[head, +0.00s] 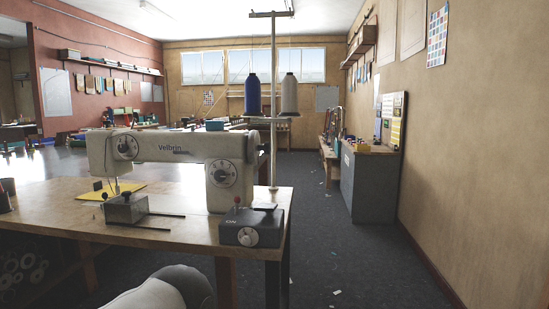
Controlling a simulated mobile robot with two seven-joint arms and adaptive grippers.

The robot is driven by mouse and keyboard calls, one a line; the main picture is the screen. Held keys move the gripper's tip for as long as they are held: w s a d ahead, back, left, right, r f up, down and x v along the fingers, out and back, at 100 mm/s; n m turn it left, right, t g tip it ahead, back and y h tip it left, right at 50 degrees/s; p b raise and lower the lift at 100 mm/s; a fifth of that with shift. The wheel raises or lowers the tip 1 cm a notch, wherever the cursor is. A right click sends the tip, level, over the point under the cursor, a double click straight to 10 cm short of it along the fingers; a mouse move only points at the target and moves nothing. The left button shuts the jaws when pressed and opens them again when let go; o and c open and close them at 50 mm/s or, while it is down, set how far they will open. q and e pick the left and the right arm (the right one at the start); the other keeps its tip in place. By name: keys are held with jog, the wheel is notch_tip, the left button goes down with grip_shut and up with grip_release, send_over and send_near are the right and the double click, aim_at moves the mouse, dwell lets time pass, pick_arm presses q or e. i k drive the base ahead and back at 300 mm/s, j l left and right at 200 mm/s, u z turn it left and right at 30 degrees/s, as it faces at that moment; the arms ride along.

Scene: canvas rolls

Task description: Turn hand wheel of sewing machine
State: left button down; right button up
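A white sewing machine (190,148) marked "Velbrin" stands on a wooden table (60,200). Its needle end is at the left and its thick upright post is at the right. Round dials show on its front, one at the left end (127,146) and one on the post (222,173). The right end of the machine is seen nearly edge-on, and I cannot clearly make out the hand wheel there. Part of my own arm shows at the bottom, below the table's front edge. Neither gripper is in view.
A dark control box (250,227) with a knob sits at the table's front right corner. A thread stand (273,100) with a blue spool (254,94) and a white spool (289,94) rises behind it. The floor aisle (330,230) right of the table is mostly clear, up to a grey cabinet (368,185).

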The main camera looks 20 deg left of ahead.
aim_at(254, 148)
jog(key=i+l+u, duration=0.5)
jog(key=i+l, duration=0.15)
jog(key=i+l+u, duration=0.45)
jog(key=i+l, duration=0.25)
jog(key=l, duration=0.2)
